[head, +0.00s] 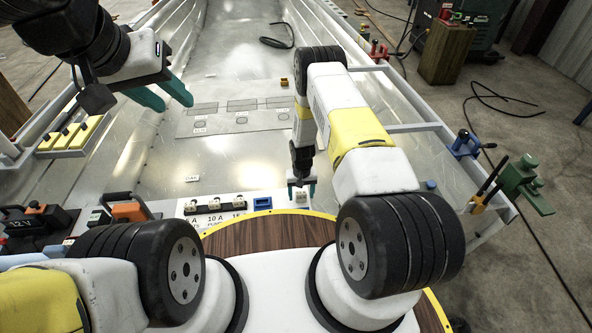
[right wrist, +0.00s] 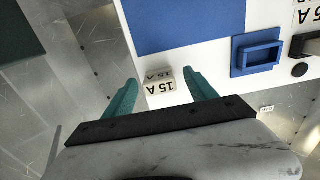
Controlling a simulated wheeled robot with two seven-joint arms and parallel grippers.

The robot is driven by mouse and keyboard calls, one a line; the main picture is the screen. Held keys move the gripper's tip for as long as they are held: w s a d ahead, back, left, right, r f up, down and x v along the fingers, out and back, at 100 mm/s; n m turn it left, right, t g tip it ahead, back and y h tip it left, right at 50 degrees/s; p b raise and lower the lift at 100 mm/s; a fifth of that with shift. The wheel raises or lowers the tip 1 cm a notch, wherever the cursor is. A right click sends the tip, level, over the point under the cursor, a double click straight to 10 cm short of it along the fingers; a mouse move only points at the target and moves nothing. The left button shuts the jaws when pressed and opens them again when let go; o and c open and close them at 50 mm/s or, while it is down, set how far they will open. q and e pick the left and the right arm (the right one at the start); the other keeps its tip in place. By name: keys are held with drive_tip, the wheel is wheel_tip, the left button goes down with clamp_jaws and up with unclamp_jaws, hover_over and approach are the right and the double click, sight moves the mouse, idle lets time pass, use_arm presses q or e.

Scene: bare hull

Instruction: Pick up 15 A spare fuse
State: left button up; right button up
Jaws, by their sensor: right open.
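The 15 A spare fuse (right wrist: 160,88) is a small whitish block marked "15 A". In the right wrist view it lies between the two teal fingertips of my right gripper (right wrist: 161,92), with a gap visible on each side. In the head view my right gripper (head: 301,189) points down at the near edge of the hull floor, and its fingers partly hide the fuse (head: 300,197). My right gripper is open. My left gripper (head: 166,96) is open and empty, held high at the upper left.
A blue rectangular holder (head: 262,203) stands left of the right gripper; it also shows in the right wrist view (right wrist: 258,58). A labelled fuse strip (head: 215,206) lies further left. A grey marked sheet (head: 235,117) lies on the hull floor. A yellow switch panel (head: 72,134) is at left.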

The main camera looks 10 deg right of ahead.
drive_tip(key=c, duration=1.4)
